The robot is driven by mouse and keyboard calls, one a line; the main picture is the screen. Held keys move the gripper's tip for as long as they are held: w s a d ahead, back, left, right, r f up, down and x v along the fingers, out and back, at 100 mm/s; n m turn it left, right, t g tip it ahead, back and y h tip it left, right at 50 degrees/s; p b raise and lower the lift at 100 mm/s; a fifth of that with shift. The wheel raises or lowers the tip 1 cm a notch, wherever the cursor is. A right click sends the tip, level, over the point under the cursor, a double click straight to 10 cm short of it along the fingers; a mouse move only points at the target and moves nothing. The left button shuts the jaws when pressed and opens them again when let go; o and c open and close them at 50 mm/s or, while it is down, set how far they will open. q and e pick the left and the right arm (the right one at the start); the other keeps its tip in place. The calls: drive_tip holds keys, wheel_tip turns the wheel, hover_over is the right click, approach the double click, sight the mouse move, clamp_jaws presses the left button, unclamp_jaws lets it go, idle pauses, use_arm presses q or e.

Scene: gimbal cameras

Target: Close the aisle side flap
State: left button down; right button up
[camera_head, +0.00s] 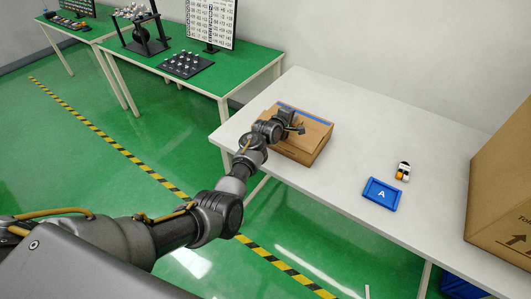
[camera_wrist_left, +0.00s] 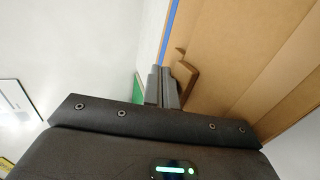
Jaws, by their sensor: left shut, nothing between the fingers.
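A brown cardboard box (camera_head: 307,147) stands on the white table near its left end, with a blue strip along its far top edge. My left gripper (camera_head: 299,129) is at the top of the box, with its arm reaching over the box's left part. In the left wrist view the fingers (camera_wrist_left: 165,86) are together and empty, beside the cardboard (camera_wrist_left: 235,50). A small bent piece of cardboard (camera_wrist_left: 187,78) stands up right next to them; I cannot tell whether they touch. My arm hides part of the box top, so how the aisle side flap lies is unclear. My right gripper is out of view.
A blue tray marked A (camera_head: 381,194) and a small orange, white and black item (camera_head: 403,171) lie on the white table (camera_head: 350,115). A large carton (camera_head: 505,190) stands at the right. Green-topped tables (camera_head: 240,68) are at the back left. Mid-table is clear.

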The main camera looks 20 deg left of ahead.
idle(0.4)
use_arm(q)
drive_tip(key=shift+r, duration=0.1)
idle(0.4)
drive_tip(key=shift+r+p, duration=0.7)
drive_tip(key=shift+p, duration=0.15)
